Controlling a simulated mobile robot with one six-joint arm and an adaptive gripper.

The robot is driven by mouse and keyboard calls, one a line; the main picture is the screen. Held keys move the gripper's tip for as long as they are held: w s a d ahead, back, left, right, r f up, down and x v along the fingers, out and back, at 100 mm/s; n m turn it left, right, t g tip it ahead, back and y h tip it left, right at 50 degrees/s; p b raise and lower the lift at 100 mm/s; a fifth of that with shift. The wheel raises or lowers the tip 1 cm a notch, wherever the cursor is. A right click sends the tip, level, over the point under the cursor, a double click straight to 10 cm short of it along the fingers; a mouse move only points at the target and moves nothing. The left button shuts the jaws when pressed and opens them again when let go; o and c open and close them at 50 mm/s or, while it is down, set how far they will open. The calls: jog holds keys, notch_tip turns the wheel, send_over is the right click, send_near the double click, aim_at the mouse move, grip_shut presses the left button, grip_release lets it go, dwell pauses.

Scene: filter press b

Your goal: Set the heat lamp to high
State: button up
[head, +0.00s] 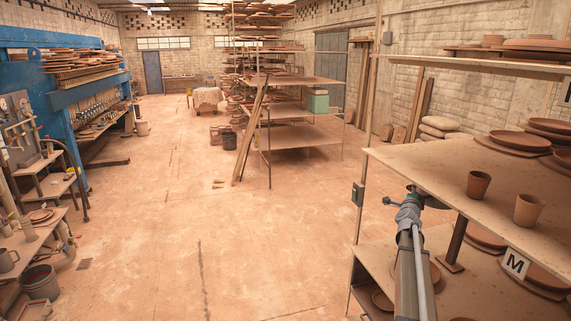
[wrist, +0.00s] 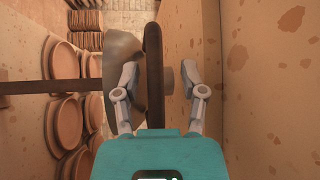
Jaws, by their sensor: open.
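In the wrist view, my gripper (wrist: 166,82) is open, its two grey fingers spread apart. Between and just beyond them is a dark round-edged disc or rim (wrist: 153,70), seen edge-on. A flared grey-brown shade-like part (wrist: 122,66) lies to its left, partly behind the left finger. A small pale knob-like stub (wrist: 169,82) lies to its right, between the fingers. These look like parts of the heat lamp, but its setting cannot be read. In the head view, my gripper (head: 412,196) is by the near shelf unit, its fingers not clear; no lamp is clearly visible.
In the head view, the shelf unit's upper board (head: 430,160) carries plates and two cups (head: 478,184). A speckled surface (wrist: 260,90) is close right in the wrist view. The floor left is open.

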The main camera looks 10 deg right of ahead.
jog(key=s+a+f+n+g+y+b, duration=0.1)
jog(key=a+f+n+y, duration=0.4)
jog(key=a, duration=0.7)
jog(key=s+a+f+n+g+y+b, duration=0.2)
jog(key=a+f+n+y, duration=0.3)
jog(key=a, duration=0.6)
jog(key=s+a+f+n+g+y+b, duration=0.1)
jog(key=a+f+n+y, duration=0.35)
jog(key=a, duration=0.75)
jog(key=s+a+f+n+g+b, duration=0.1)
jog(key=s+a+f+n+g, duration=0.2)
jog(key=s, duration=0.6)
jog(key=s+a+f+n+g+h+b, duration=0.1)
jog(key=s+a+f+n+g, duration=0.2)
jog(key=s+a+f, duration=0.3)
jog(key=s+a+f+n+g+h+b, duration=0.1)
jog(key=s+a+f+n+g, duration=0.3)
jog(key=s+a, duration=0.4)
jog(key=s+g, duration=0.1)
jog(key=s, duration=0.3)
jog(key=shift+a+f, duration=0.15)
jog(key=shift+f, duration=0.2)
jog(key=shift+c, duration=0.2)
